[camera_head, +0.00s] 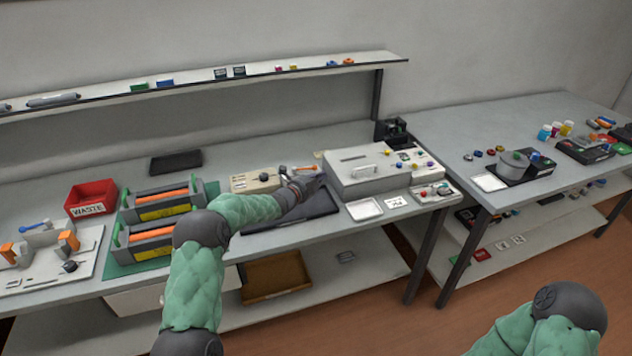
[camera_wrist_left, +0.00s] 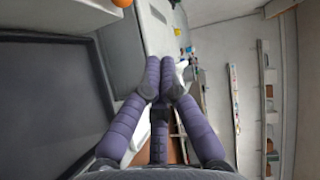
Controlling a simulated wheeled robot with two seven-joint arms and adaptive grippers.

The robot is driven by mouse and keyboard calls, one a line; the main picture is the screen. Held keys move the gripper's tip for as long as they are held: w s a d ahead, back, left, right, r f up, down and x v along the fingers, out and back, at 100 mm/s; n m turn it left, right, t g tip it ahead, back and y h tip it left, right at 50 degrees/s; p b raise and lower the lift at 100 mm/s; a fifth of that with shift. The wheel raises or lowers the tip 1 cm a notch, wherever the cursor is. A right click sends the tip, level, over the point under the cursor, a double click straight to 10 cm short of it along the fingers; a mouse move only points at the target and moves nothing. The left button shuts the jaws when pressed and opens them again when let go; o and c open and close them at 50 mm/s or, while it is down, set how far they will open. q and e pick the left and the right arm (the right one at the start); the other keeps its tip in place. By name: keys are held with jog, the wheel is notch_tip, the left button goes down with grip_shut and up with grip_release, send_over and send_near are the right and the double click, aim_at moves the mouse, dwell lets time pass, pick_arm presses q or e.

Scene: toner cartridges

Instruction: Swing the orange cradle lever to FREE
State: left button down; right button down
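A pale fixture board (camera_head: 45,280) lies at the far left of the bench in the head view. It carries two orange-topped uprights, one on the right (camera_head: 68,241) and one on the left (camera_head: 10,254). I cannot tell which is the cradle lever, and no FREE marking is readable. My left gripper (camera_head: 312,182) is far to the right of them, over a dark tray (camera_head: 290,215). In the left wrist view its purple fingers (camera_wrist_left: 161,63) converge with tips together, holding nothing I can make out. My right gripper is out of view; only part of my right arm shows.
Two green-handled cartridge stations (camera_head: 160,205) and a red WASTE bin (camera_head: 92,198) stand between my left gripper and the fixture board. A pale boxy machine (camera_head: 375,180) stands to the right of the gripper. A shelf (camera_head: 200,80) runs above the bench.

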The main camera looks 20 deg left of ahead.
pick_arm(q)
jog(key=d+p+v, duration=0.1)
jog(key=p+v, duration=0.1)
jog(key=v, duration=0.7)
jog(key=shift+s, duration=0.6)
